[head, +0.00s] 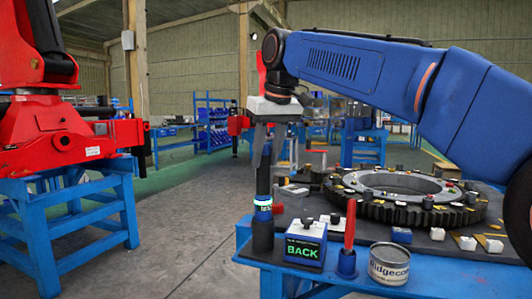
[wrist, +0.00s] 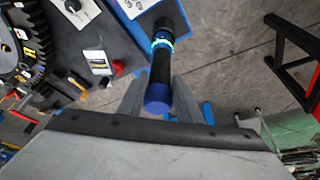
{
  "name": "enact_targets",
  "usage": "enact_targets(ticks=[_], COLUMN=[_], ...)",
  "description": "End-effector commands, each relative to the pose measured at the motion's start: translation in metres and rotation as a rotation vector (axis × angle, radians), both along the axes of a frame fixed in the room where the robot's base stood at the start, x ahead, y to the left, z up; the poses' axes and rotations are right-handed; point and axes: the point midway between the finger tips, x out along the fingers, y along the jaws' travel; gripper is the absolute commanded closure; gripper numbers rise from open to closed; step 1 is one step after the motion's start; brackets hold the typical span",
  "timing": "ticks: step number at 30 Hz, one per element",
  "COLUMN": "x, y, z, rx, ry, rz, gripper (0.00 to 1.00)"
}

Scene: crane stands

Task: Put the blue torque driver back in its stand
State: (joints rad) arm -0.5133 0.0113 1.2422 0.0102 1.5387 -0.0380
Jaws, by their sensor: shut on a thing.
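The blue torque driver (head: 263,180) has a black handle and a glowing ring, and stands upright in my gripper (head: 265,155). My gripper is shut on its upper part. A dark round stand (head: 263,236) at the table's front left corner is directly below the driver, in line with it. I cannot tell how deep the driver's lower end is in the stand. In the wrist view the driver (wrist: 160,68) shows its blue end cap toward me, between the fingers of my gripper (wrist: 158,92).
Right of the stand are a box with a green "BACK" display (head: 303,246), a red driver (head: 350,226) in a blue cup (head: 347,262) and a tin (head: 389,264). A large gear ring (head: 400,190) lies behind. Open floor (head: 190,235) is left of the table.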

Motion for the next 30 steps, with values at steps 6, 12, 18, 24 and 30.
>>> enact_targets(ticks=[6,12,18,24,30], x=[0.000,0.000,0.000,0.000,0.000], y=[0.000,0.000,0.000,0.000,0.000], z=[-0.005,-0.011,-0.016,-0.022,-0.023], rx=[0.001,0.001,0.001,0.001,0.001], ry=[-0.002,-0.001,-0.002,-0.001,-0.002], rz=[0.000,0.000,0.000,0.000,0.000], gripper=[1.00,1.00,1.00,1.00,0.47])
